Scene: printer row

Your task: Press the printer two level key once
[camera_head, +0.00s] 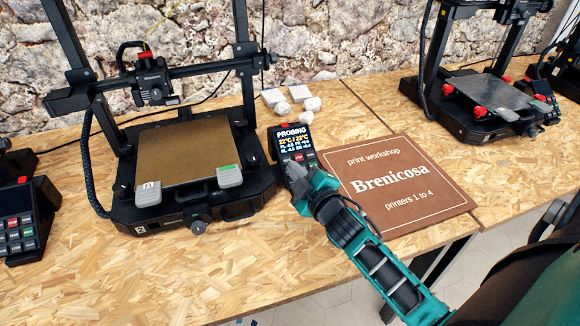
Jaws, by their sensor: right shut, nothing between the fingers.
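A printer (190,160) with a tan bed stands on the left half of the bench; its front label seems to read 2. Its control box (290,142) stands at its right side. The lit screen reads PROBING with 22°C / 22°C and rows of small values. Keys show below the screen, at least one of them red, but their labels are too small to read. My right gripper (292,172) is shut and empty. Its tips are at the lower keys and hide part of them; I cannot tell whether they touch. My left gripper is not in view.
A brown sign (405,183) reading Brenicosa lies right of my gripper. Another keypad box (24,225) stands at the left edge. Another printer (480,95) stands at the right. Small white prints (287,97) lie behind the control box. The front bench is clear.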

